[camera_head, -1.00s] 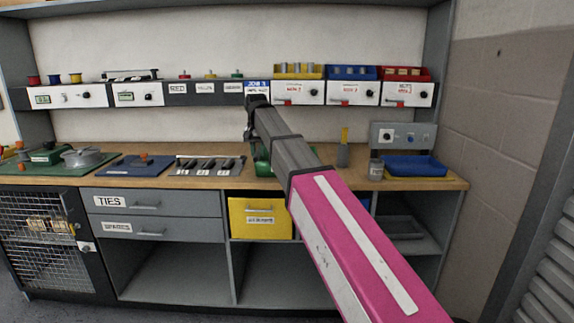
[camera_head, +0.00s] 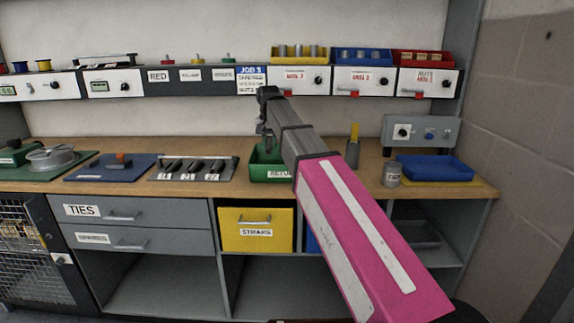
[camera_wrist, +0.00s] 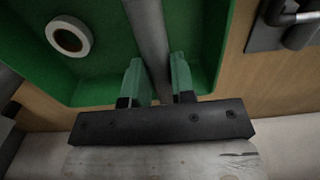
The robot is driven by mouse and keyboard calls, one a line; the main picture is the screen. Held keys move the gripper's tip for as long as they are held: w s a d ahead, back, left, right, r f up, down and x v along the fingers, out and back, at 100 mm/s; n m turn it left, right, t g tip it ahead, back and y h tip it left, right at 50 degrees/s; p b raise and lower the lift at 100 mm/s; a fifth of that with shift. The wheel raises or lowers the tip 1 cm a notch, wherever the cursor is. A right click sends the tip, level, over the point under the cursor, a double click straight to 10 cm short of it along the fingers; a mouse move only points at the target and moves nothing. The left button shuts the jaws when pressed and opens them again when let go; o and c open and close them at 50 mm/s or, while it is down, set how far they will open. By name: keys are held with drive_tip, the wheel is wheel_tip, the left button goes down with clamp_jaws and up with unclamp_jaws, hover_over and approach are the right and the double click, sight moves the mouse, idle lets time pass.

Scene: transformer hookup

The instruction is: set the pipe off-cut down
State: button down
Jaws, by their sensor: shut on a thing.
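The pipe off-cut (camera_wrist: 148,35) is a plain grey cylinder in the wrist view. It runs from between the two pale green fingers of my gripper (camera_wrist: 158,84) toward the top edge. My gripper is shut on it. Below it lies the green bin (camera_wrist: 105,91), whose floor and walls fill much of that view. In the head view my gripper (camera_head: 266,130) is above the back of the green bin (camera_head: 272,175) on the workbench. The pipe off-cut cannot be made out there. I cannot tell whether it touches the bin.
A white ring (camera_wrist: 69,37) lies inside the green bin. A tool mat (camera_head: 192,169) with dark tools sits left of the bin. A grey can (camera_head: 391,175) and a blue tray (camera_head: 434,168) stand to the right. The shelf drawers (camera_head: 297,79) are behind my arm.

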drive_tip(key=d+f, duration=0.1)
drive_tip(key=d, duration=0.1)
drive_tip(key=s+d+f, duration=0.1)
drive_tip(key=d, duration=0.1)
drive_tip(key=d+f, duration=0.2)
drive_tip(key=shift+s+d, duration=0.15)
drive_tip(key=shift+d, duration=0.1)
drive_tip(key=shift+f, duration=2)
drive_tip(key=c, duration=1)
unclamp_jaws()
drive_tip(key=shift+f, duration=0.1)
drive_tip(key=shift+o, duration=0.2)
wheel_tip(320, 180, up, 12)
